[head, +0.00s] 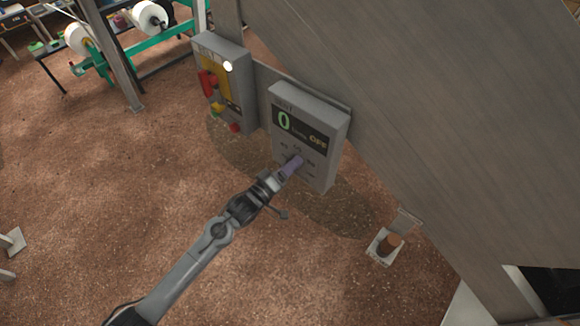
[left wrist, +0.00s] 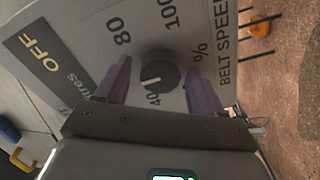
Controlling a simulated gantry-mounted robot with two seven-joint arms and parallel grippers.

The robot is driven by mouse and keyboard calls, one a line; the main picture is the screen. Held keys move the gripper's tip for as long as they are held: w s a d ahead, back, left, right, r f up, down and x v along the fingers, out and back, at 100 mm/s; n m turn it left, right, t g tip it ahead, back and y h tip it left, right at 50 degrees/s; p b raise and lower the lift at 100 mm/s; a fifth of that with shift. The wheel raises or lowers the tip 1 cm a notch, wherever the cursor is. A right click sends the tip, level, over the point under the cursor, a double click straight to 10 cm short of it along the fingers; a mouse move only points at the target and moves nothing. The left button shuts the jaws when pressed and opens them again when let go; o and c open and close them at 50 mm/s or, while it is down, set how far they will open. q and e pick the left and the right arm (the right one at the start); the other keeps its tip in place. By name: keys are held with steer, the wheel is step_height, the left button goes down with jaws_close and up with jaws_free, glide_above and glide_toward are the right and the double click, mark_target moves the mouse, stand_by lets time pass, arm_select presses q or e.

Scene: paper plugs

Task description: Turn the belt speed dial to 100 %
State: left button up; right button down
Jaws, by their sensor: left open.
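The belt speed dial (left wrist: 158,72) is a round dark knob with a white pointer line on a grey control box. In the left wrist view its scale shows 40, 80 and 100 with a % sign, and the pointer line is toward the 40 mark. The control box (head: 327,165) shows a green 0 and the word OFF on its display (head: 300,127) in the head view. My left gripper (head: 294,163) is at the lower part of the box. Its two purple fingers (left wrist: 156,85) are open on either side of the dial, with visible gaps. My right gripper is not in view.
A second grey box (head: 238,100) with red and yellow parts and a lit white lamp is mounted left of the control box. A grey panel (head: 420,100) rises behind and right. A brown cylinder (head: 390,243) sits on a small white bracket at lower right.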

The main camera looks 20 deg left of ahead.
arm_select(q)
steer(key=shift+w, duration=0.2)
steer(key=c, duration=1.1)
steer(key=shift+o, duration=0.2)
